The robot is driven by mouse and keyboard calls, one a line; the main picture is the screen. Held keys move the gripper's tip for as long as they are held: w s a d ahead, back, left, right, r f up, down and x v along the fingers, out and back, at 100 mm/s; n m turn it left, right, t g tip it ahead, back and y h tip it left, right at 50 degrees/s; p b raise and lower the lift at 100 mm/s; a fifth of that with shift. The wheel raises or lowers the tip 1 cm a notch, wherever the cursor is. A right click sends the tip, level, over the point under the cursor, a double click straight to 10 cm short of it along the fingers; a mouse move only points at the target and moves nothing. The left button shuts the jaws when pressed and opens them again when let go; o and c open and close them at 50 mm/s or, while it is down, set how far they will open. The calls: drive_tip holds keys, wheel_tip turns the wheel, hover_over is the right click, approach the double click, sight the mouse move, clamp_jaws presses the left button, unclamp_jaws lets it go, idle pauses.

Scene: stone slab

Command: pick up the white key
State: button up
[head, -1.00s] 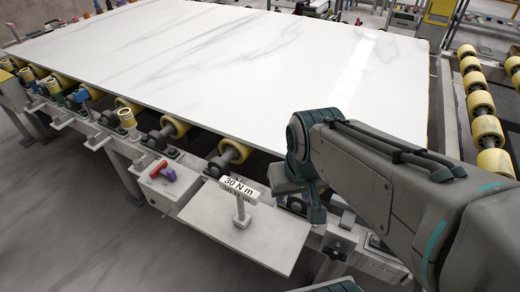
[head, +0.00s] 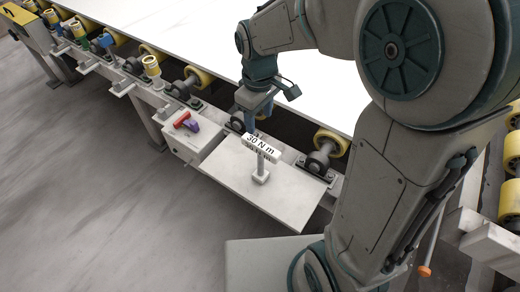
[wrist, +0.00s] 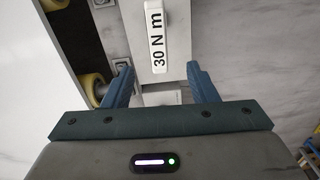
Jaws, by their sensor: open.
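The white key (head: 261,165) stands upright on a pale plate (head: 285,200). It has a thin stem and a bar on top marked "30 N m". In the wrist view the key's labelled bar (wrist: 157,40) shows end-on to my gripper, ahead of the space between the fingers and slightly left of centre. My gripper (head: 250,118) points down, just behind the key's bar in the head view. In the wrist view my gripper (wrist: 161,72) is open, with nothing between its blue fingers. The key's stem is hidden there beneath the bar.
A box with a red and a purple handle (head: 186,122) sits left of the plate. Rollers and bearings (head: 318,162) line the frame behind it. A large white slab (head: 190,40) lies over the rollers. Open grey floor (head: 90,200) is at left.

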sight(261, 144)
wheel_tip(261, 144, down, 7)
drive_tip(key=f, duration=0.4)
drive_tip(key=shift+w+d+f+p, duration=0.1)
drive_tip(key=shift+d+f+p, duration=0.1)
drive_tip(key=shift+p, duration=0.1)
drive_tip(key=shift+f, duration=0.5)
drive_tip(key=shift+f, duration=0.25)
clamp_jaws()
drive_tip(key=shift+r, duration=0.15)
